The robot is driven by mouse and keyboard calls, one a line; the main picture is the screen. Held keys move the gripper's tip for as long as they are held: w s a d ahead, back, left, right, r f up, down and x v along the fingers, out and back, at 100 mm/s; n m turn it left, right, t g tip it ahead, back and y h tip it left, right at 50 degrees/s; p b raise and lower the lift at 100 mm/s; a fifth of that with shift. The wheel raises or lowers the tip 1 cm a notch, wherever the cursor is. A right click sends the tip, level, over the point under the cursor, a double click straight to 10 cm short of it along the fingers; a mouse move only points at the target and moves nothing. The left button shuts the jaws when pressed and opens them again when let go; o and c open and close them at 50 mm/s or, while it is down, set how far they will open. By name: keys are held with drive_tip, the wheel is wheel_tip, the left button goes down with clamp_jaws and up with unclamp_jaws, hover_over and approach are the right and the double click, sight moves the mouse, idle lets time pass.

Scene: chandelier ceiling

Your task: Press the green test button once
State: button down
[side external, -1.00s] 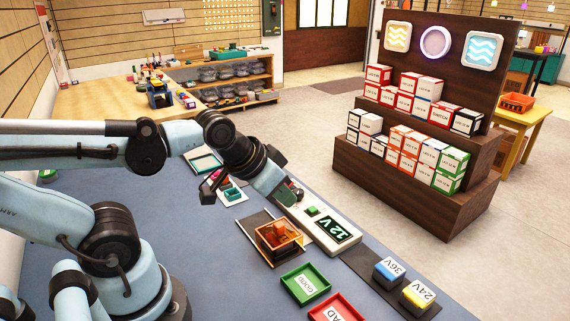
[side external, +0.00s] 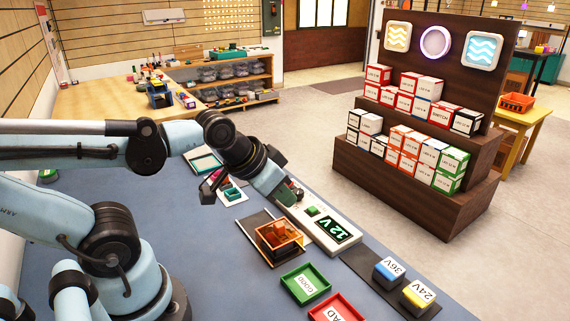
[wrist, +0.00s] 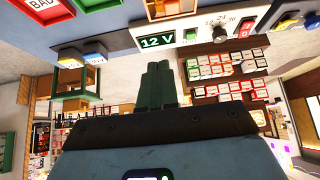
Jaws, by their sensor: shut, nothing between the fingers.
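The green test button (side external: 312,210) sits on top of the pale tester box, beside its display (side external: 335,231), which reads 12 V in green. In the wrist view the green button (wrist: 190,35) is just right of the 12 V display (wrist: 157,41).
An orange see-through bin (side external: 279,236) stands beside the tester. Green GOOD (side external: 305,284) and red BAD (side external: 338,308) trays are in front. Blocks marked 36V (side external: 388,271) and 24V (side external: 418,295) sit at right. In the wrist view a knob (wrist: 219,31) and red switch (wrist: 246,28) lie right of the button.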

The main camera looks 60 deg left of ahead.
drive_tip(key=shift+w, duration=0.1)
idle(0.7)
drive_tip(key=m+t+y, duration=0.1)
drive_tip(key=m+t, duration=0.1)
drive_tip(key=m, duration=0.6)
hover_over(310, 210)
drive_tip(key=shift+f, duration=0.2)
drive_tip(key=shift+f, duration=4.4)
drive_tip(key=shift+f, duration=0.1)
drive_tip(key=shift+f, duration=0.3)
